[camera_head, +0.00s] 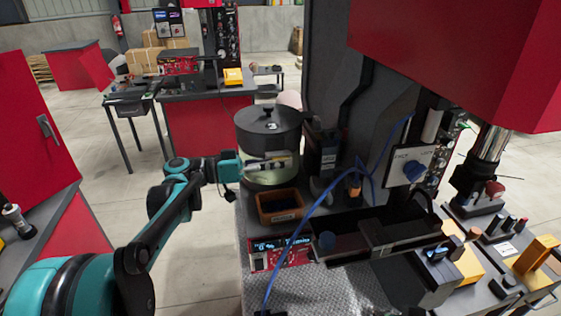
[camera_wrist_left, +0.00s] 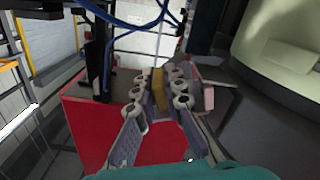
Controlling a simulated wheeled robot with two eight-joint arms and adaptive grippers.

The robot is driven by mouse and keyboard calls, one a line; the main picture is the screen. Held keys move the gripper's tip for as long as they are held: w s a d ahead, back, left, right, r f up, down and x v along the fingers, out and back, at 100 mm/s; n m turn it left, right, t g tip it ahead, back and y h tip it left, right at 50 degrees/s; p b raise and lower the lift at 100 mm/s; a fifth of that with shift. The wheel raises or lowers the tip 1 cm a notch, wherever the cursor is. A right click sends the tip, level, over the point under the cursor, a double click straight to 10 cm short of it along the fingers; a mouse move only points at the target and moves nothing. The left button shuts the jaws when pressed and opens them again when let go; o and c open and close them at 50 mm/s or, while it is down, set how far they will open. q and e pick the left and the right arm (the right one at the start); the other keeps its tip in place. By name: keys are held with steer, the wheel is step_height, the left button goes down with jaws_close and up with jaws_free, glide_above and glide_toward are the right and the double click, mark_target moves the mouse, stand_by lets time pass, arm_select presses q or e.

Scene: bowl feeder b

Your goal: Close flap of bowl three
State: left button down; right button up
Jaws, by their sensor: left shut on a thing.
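The bowl feeder (camera_head: 267,127) is a pale, see-through drum with a dark lid and a top knob, at the middle of the head view. Its pale curved wall also shows at the upper right of the wrist view (camera_wrist_left: 280,45). My left gripper (camera_head: 284,161) is at the front side of the drum, below the lid. In the wrist view its fingers (camera_wrist_left: 158,92) are closed in around a narrow tan piece (camera_wrist_left: 158,88). I cannot tell whether this piece is part of the flap. The flap itself is not clear in either view. My right gripper is not in view.
A brown open bin (camera_head: 280,218) and a red display box (camera_head: 262,258) stand in front of the feeder. A black tray (camera_head: 350,246) and a blue cable (camera_head: 318,205) lie to the right. A dark machine column stands behind. Open floor lies left of the bench.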

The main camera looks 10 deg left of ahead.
mark_target(276, 151)
arm_select(q)
steer(key=n, duration=0.2)
steer(key=r+n+p, duration=0.1)
steer(key=shift+w+a+r+n+p, duration=0.2)
steer(key=shift+w+n+p, duration=0.1)
steer(key=shift+w+n, duration=0.1)
steer(key=n, duration=0.2)
steer(key=w+n+p, duration=0.1)
steer(key=shift+a+r+n, duration=0.2)
steer(key=shift+r+n, duration=0.1)
steer(key=shift+r, duration=0.05)
steer(key=n, duration=0.1)
steer(key=w+n+p, duration=0.1)
steer(key=n, duration=0.1)
steer(key=shift+a+r, duration=0.2)
steer(key=shift+w+a+n, duration=0.1)
steer(key=shift+w+n, duration=0.15)
steer(key=shift+n, duration=0.55)
steer(key=shift+w+a+n, duration=0.1)
steer(key=shift+w+n, duration=0.15)
steer(key=shift+n, duration=0.55)
steer(key=c, duration=1.9)
jaws_free()
steer(key=shift+a, duration=0.1)
